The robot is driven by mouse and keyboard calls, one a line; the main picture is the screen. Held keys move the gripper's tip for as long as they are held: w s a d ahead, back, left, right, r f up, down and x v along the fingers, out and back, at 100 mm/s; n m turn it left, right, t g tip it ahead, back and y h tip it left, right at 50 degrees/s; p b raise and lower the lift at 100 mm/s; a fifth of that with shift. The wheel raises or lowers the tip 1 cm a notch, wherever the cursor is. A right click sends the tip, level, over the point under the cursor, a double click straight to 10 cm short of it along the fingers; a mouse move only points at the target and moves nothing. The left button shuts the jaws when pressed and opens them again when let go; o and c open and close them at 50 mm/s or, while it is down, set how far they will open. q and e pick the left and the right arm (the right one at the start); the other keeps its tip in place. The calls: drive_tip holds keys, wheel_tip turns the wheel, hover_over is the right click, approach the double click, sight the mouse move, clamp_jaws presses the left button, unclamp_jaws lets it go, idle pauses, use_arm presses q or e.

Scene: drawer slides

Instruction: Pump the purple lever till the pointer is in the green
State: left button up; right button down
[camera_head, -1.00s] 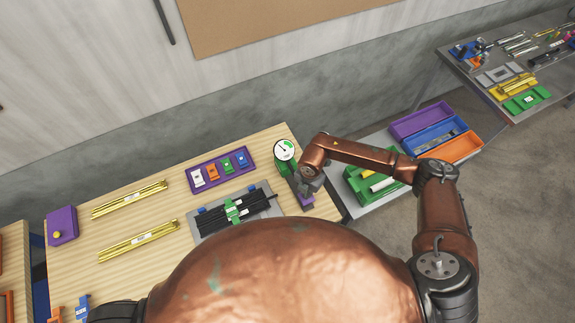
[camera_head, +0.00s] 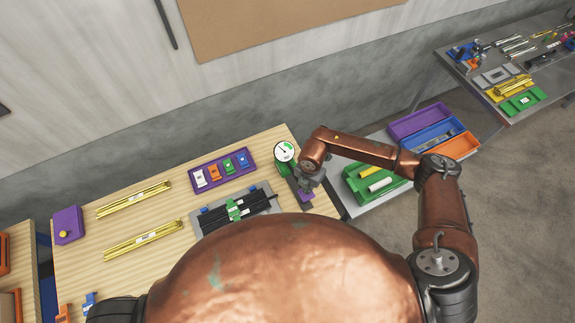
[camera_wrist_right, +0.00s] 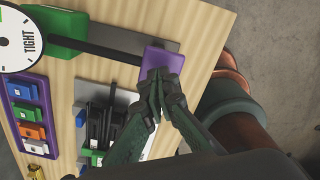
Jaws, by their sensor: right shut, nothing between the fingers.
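The round white gauge (camera_head: 284,152) stands on a green block (camera_head: 286,168) at the back right corner of the table; its dial is too small to read the pointer surely. Part of the dial (camera_wrist_right: 20,38), with the word TIGHT, shows in the right wrist view. A dark lever bar (camera_wrist_right: 100,48) runs from the green block to the purple lever handle (camera_wrist_right: 163,57). My right gripper (camera_wrist_right: 160,84) is shut and empty, its fingertips at the handle's near edge, touching or just above it. The handle (camera_head: 306,196) is partly hidden by the gripper in the head view. My left gripper is out of view.
A purple tray (camera_head: 195,186) with several coloured blocks and a grey plate (camera_head: 207,232) with black rails lie left of the gauge. Yellow rails (camera_head: 135,200) lie further left. A green bin (camera_head: 352,182) stands beyond the table's right edge.

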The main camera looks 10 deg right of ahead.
drive_tip(key=shift+f, duration=0.1)
idle(0.4)
drive_tip(key=shift+f+b, duration=2)
drive_tip(key=shift+f, duration=0.6)
drive_tip(key=shift+r+p, duration=1.8)
drive_tip(key=shift+r, duration=0.9)
wheel_tip(320, 180, up, 6)
drive_tip(key=p, duration=0.4)
